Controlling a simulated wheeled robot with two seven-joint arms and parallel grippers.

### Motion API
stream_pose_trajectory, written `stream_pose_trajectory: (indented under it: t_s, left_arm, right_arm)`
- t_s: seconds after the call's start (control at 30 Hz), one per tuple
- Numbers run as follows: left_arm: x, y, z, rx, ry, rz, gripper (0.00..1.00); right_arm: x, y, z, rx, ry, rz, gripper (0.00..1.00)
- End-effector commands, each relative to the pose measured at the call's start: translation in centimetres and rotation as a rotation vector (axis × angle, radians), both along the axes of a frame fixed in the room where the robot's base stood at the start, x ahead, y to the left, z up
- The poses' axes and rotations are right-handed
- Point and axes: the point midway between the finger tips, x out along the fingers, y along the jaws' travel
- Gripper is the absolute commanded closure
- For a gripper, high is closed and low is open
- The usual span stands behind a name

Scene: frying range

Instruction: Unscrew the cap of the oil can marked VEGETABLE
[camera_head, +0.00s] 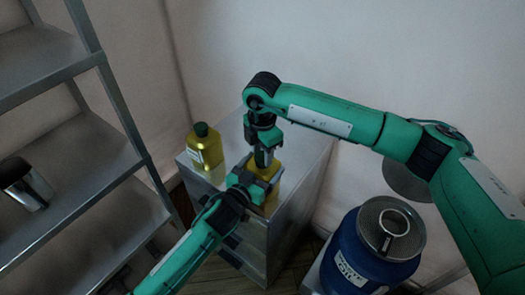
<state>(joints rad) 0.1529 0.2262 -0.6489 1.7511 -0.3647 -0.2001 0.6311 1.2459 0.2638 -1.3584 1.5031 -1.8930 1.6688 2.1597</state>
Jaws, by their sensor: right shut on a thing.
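A yellow oil can (269,199) stands on the metal cabinet, partly covered by both my grippers; no label on it can be read. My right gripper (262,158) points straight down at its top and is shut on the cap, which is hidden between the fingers. My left gripper (262,183) reaches in from the lower left at the can's body; whether its fingers are closed on the can cannot be told. A second yellow oil can (205,152) with a dark green cap stands upright to the left, its pale label too small to read.
The metal cabinet (229,105) has bare top behind the cans. A grey shelf rack (80,155) stands at the left with a metal container (25,184) on it. A blue drum (345,248) at the lower right carries a round mesh strainer (391,216).

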Motion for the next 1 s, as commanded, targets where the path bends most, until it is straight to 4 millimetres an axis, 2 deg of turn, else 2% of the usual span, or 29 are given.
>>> stream_pose_trajectory:
  t_s: [1.0]
  left_arm:
    - [-0.04, -0.03, -0.04, 0.001, 0.001, -0.001, 0.79]
  right_arm:
    - [0.08, 0.01, 0.18, -0.001, -0.001, 1.637, 0.88]
